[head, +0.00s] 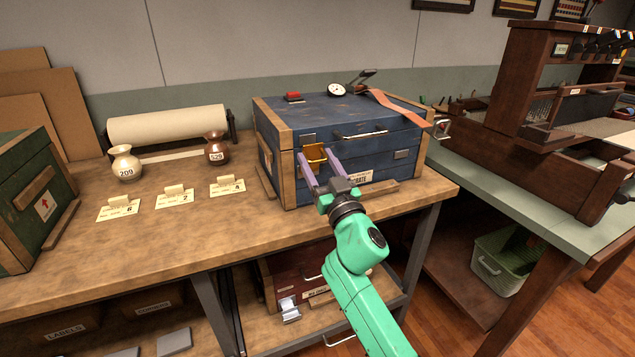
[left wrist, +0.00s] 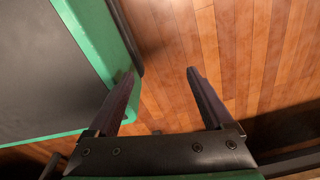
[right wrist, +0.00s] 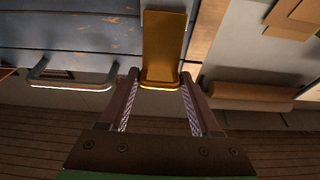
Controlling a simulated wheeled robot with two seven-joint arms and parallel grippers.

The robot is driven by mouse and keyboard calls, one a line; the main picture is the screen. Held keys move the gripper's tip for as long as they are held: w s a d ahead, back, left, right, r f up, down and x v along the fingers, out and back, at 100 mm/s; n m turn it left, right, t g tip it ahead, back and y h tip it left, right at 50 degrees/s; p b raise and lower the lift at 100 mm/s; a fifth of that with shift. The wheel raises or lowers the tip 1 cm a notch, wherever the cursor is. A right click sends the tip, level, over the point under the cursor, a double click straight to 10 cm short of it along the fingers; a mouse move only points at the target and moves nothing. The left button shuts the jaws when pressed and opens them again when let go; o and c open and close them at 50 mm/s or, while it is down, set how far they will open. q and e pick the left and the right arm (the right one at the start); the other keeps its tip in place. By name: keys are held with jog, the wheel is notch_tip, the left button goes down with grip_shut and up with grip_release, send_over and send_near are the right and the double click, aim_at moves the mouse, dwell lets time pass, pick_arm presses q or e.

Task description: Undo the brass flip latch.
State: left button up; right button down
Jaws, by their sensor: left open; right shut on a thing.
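The brass flip latch (head: 315,152) is on the front left of the blue wooden crate (head: 335,113), which stands on the workbench. In the right wrist view the latch (right wrist: 163,48) is a yellow brass plate between the finger ends. My right gripper (head: 318,160) reaches in from the front and is shut on the latch, a finger at each side. Its fingers partly hide the latch and the crate front. My left gripper (left wrist: 160,74) shows only in the left wrist view, open and empty above the wooden floor (left wrist: 170,45).
A metal handle (head: 362,132) is on the crate front, right of the latch. A white vase (head: 125,165), a brown vase (head: 215,150) and paper cards (head: 175,198) stand to the left. A red-brown case (head: 290,272) sits on the shelf below.

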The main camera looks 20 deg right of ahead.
jog(key=b, duration=0.2)
jog(key=f+t+b, duration=0.1)
jog(key=b, duration=0.1)
jog(key=shift+s+a+f, duration=0.15)
jog(key=shift+s+f, duration=0.1)
pick_arm(q)
jog(key=w+d+r+b, duration=0.3)
jog(key=w, duration=0.8)
pick_arm(e)
jog(key=shift+s+f+t, duration=0.15)
jog(key=shift+t, duration=0.25)
jog(key=b, duration=0.3)
jog(key=shift+s+f+t, duration=0.1)
jog(key=shift+s+t, duration=0.05)
jog(key=shift+t, duration=0.25)
jog(key=shift+s+t+b, duration=0.1)
jog(key=shift+t+b, duration=0.2)
jog(key=shift+b, duration=0.7)
pick_arm(q)
notch_tip(320, 180, up, 16)
jog(key=w+d+h, duration=0.1)
jog(key=w+d, duration=0.1)
jog(key=shift+d+f+t, duration=0.15)
jog(key=shift+t, duration=0.15)
